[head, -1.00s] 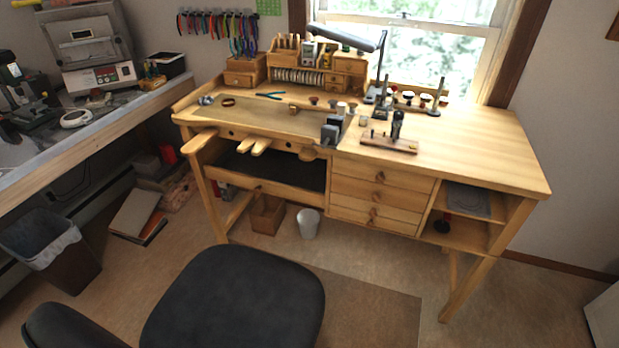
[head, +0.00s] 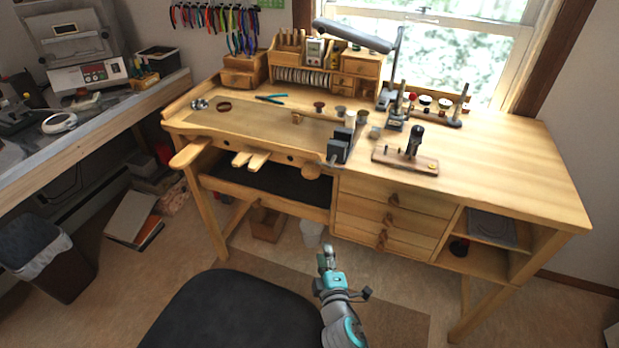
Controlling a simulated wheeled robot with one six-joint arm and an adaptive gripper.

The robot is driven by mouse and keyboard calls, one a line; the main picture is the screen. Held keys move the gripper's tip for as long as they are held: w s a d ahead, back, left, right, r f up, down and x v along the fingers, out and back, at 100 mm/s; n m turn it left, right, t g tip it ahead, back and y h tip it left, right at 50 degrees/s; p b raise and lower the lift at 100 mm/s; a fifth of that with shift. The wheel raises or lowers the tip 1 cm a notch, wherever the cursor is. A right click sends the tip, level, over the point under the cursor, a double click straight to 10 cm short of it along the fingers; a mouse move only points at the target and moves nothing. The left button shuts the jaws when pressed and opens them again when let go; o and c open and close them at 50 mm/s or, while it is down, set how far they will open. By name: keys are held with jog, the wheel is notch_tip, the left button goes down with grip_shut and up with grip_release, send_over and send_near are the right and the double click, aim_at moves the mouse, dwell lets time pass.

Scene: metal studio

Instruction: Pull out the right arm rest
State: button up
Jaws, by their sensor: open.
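The wooden jeweller's bench (head: 500,165) stands ahead. Its right arm rest (head: 312,171) is a small rounded wooden piece at the front edge, just left of the drawers, and only a short part of it sticks out. The left arm rest (head: 190,153) sticks out much farther at the bench's left end.
A forked bench pin (head: 250,159) sticks out between the arm rests. A dark vise block (head: 340,145) stands above the right arm rest. Drawers (head: 392,218) are to its right. A black chair seat (head: 225,315) fills the front floor.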

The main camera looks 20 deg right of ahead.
jog(key=n+t+h, duration=0.1)
jog(key=n+h, duration=0.1)
send_near(310, 178)
jog(key=x, duration=1.1)
jog(key=shift+w, duration=0.35)
grip_shut()
